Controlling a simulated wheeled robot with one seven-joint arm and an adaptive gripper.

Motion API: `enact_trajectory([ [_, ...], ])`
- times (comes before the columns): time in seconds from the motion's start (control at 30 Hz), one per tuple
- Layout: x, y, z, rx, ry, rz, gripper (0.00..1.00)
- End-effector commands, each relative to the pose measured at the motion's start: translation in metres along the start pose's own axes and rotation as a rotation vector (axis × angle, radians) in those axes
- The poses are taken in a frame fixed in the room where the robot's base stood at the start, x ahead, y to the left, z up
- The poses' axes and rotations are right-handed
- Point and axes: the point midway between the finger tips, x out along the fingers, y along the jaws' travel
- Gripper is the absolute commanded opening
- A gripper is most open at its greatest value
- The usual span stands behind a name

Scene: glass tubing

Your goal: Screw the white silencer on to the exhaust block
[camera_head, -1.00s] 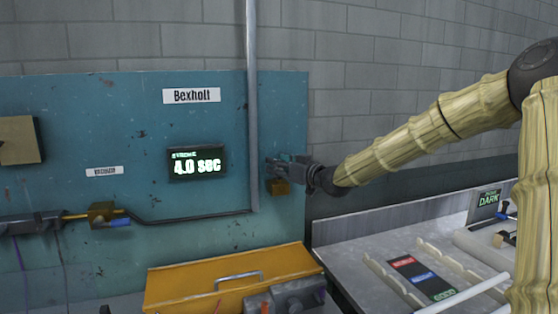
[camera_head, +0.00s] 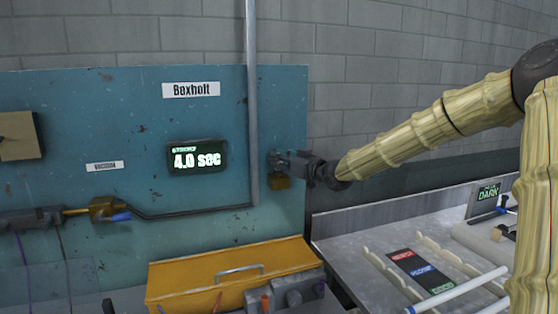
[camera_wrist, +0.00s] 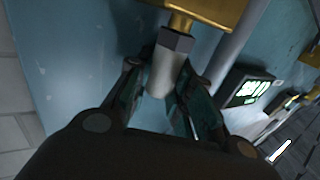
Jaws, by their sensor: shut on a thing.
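The white silencer (camera_wrist: 162,76) is a pale cylinder with a grey hex collar (camera_wrist: 175,40). My gripper (camera_wrist: 158,72) is shut on it, with one finger on each side. The collar end faces a brass stem (camera_wrist: 181,22) on the brass exhaust block (camera_wrist: 212,8). Collar and stem look in line and touching; how far the thread is engaged cannot be seen. The silencer is hidden there.
A grey vertical pipe (camera_head: 251,100) runs close to the left of my gripper. A lit display (camera_head: 196,157) reads 4.0 sec on the blue panel (camera_head: 110,110). A yellow toolbox (camera_head: 190,275) stands below. A bench (camera_head: 350,240) with tubes is at lower right.

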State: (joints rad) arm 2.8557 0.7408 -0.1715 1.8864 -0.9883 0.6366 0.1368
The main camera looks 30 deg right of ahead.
Motion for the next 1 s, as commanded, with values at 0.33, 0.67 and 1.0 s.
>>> enact_trajectory([
  [0.33, 0.0004, -0.0012, 0.0021, -0.001, -0.001, 0.039, 0.00],
  [0.67, 0.0005, -0.0017, 0.0027, -0.001, -0.001, 0.079, 0.00],
  [1.0, 0.0006, -0.0015, 0.0026, -0.001, -0.002, 0.128, 0.00],
])
